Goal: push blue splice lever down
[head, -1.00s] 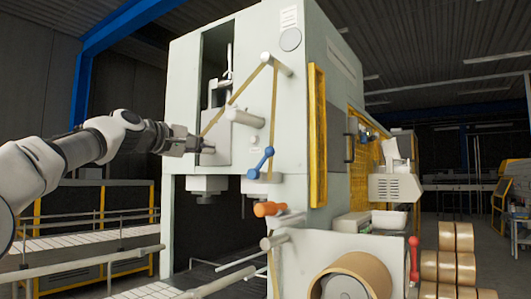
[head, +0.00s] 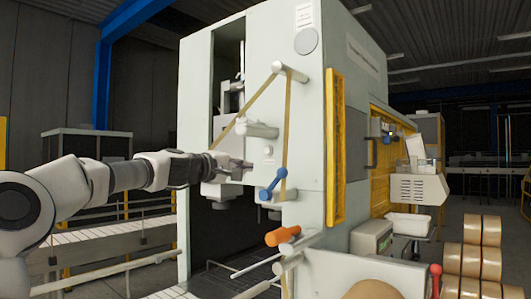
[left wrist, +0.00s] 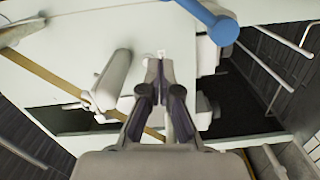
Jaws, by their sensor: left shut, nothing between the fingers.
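The blue splice lever (head: 273,184) sits on the front of the pale grey machine, slanting from a lower-left knob to an upper-right knob. Part of it also shows at the top of the left wrist view (left wrist: 213,22). My left gripper (head: 248,167) is shut and empty, to the left of the lever and slightly above its lower end in the picture. In the left wrist view its fingers (left wrist: 162,65) are together, pointing at the machine face, with the lever off to their upper right. I see no contact between them. My right gripper is out of view.
A tan tape strand (head: 287,120) runs over the upper roller (head: 291,71) and past a pale roller (head: 262,130) close to my gripper. An orange handle (head: 282,236) sticks out below the lever. A yellow guard (head: 336,145) edges the machine's corner.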

